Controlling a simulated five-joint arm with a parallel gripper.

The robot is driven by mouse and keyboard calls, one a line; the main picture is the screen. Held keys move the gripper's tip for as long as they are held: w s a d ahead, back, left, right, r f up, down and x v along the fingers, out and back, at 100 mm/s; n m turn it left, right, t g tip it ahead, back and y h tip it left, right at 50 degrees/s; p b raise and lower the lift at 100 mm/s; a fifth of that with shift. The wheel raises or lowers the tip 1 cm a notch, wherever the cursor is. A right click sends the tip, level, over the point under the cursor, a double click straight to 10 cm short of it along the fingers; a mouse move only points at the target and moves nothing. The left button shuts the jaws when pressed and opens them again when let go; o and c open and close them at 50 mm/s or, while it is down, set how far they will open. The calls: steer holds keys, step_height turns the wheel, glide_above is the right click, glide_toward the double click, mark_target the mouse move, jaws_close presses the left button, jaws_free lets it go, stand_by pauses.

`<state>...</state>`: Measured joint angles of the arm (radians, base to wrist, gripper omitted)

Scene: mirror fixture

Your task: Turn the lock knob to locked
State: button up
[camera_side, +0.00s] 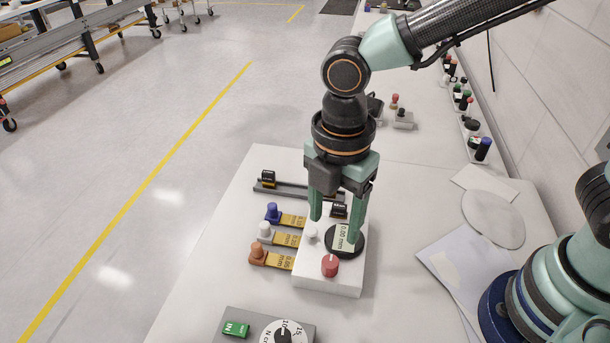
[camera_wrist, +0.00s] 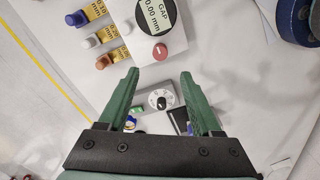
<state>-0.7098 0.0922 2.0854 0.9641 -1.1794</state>
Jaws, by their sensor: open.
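A white fixture block (camera_side: 318,282) carries a red knob (camera_side: 330,266), a small white knob (camera_side: 311,232) and a black round gauge (camera_side: 353,247) reading 0.00 mm. No label shows which knob is the lock knob. The red knob also shows in the wrist view (camera_wrist: 160,51), just beyond my fingertips and between their lines; a short pale mark is on it. My gripper (camera_side: 337,230) is open and empty, pointing down over the block, with its fingers on either side of the gauge in the side view. Its green fingers show apart in the wrist view (camera_wrist: 160,75).
Yellow gauge strips with blue (camera_side: 273,213), white (camera_side: 264,231) and orange (camera_side: 257,252) knobs lie left of the block. A black rail (camera_side: 290,190) lies behind. A grey box with a numbered dial (camera_side: 283,333) stands in front. Papers (camera_side: 455,262) lie right.

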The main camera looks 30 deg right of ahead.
mark_target(331, 261)
step_height(331, 261, down, 10)
steer(key=shift+r, duration=0.1)
stand_by(0.4)
jaws_close()
